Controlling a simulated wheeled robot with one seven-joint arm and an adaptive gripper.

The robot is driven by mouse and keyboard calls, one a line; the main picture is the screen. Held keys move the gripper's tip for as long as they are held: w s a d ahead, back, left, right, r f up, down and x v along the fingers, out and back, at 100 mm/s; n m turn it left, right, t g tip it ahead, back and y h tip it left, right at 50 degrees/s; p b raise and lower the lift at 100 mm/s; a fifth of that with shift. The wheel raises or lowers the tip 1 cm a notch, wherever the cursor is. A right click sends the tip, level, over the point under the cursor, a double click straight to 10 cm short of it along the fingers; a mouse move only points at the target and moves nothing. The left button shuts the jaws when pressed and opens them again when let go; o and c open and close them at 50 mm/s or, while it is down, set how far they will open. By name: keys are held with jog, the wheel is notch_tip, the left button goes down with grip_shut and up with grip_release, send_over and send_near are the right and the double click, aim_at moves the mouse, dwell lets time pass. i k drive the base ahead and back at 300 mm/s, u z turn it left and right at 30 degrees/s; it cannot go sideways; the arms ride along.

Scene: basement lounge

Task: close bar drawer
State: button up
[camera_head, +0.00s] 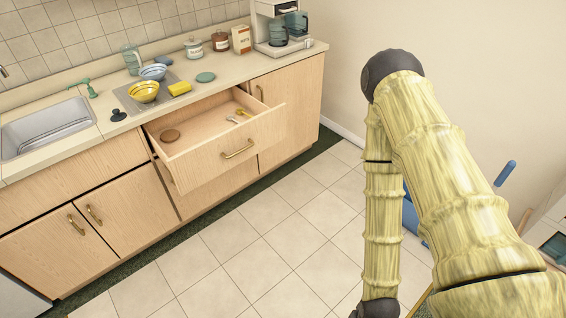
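The bar drawer (196,156) is pulled well out of the wooden cabinet under the counter, left of centre in the head view. Its front panel has a brass handle (237,149). Inside lie a round brown disc (170,135) and small items that look like keys (240,113). My arm fills the right side of the view, apart from the drawer, with clear floor between them. My gripper is not visible; the lower end of the arm runs out at the bottom edge.
The counter (45,151) holds a sink (47,128), bowls (144,92), a yellow sponge (180,88), jars (194,49) and a coffee maker (279,28). Tiled floor (262,235) in front of the cabinets is clear. A blue-handled object (505,173) stands by the right wall, partly behind my arm.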

aim_at(208, 146)
jog(key=u, duration=0.6)
jog(key=i, duration=0.5)
jog(key=u, duration=0.7)
jog(key=i, duration=0.9)
jog(key=z, duration=0.9)
jog(key=i, duration=0.85)
jog(key=z, duration=1)
